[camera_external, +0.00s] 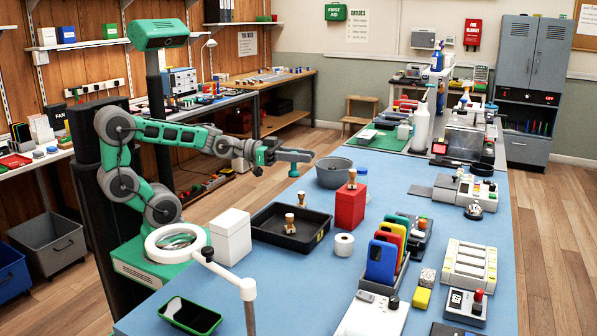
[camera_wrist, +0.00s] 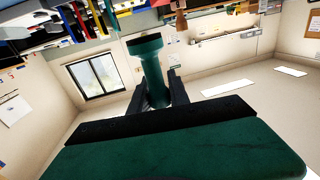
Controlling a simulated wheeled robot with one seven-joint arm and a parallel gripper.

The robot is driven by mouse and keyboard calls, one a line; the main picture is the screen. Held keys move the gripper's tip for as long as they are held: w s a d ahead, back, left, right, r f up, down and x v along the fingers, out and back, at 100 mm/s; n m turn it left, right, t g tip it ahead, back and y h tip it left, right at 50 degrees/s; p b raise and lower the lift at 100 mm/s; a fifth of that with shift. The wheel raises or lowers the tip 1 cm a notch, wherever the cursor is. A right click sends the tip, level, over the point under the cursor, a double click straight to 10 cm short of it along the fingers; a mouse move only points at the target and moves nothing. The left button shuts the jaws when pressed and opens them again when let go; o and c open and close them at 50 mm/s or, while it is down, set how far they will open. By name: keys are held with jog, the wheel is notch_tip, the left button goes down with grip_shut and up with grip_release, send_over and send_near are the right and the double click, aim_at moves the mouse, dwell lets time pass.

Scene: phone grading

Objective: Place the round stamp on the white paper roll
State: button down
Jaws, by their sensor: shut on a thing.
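My gripper (camera_external: 290,155) is raised and points right, level, above the left edge of the blue table. In the wrist view my gripper (camera_wrist: 158,84) is shut on a dark green object with a narrow stem and a wide, round, dark-rimmed end, which looks like the round stamp (camera_wrist: 149,62). It is held clear of every surface. The white paper roll (camera_external: 344,244) stands on the table, between the black tray and the phone rack, below and to the right of my gripper. Nothing shows on top of it.
The black tray (camera_external: 262,229) holds small wooden-handled stamps (camera_external: 290,223). A red box (camera_external: 350,207) with another wooden-handled stamp on top stands behind the roll. A grey bowl (camera_external: 333,174), a white box (camera_external: 230,237) and a rack of coloured phones (camera_external: 382,258) stand around. Bare table lies in front of the roll.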

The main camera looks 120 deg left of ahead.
jog(key=w+d+m+g+h, duration=0.1)
jog(key=w+d+m+h, duration=0.55)
jog(key=d+h, duration=0.45)
jog(key=y+b, duration=0.1)
send_over(344, 245)
jog(key=s, duration=0.2)
notch_tip(344, 245, down, 4)
jog(key=w+a+f, duration=0.1)
jog(key=w+f, duration=0.3)
jog(key=f, duration=0.3)
jog(key=shift+a+f+b, duration=0.15)
jog(key=shift+f+b, duration=0.2)
jog(key=shift+b, duration=0.1)
jog(key=shift+f+b, duration=0.25)
jog(key=shift+b, duration=0.05)
jog(key=c, duration=1.2)
grip_release()
jog(key=shift+r, duration=0.1)
jog(key=shift+c, duration=0.2)
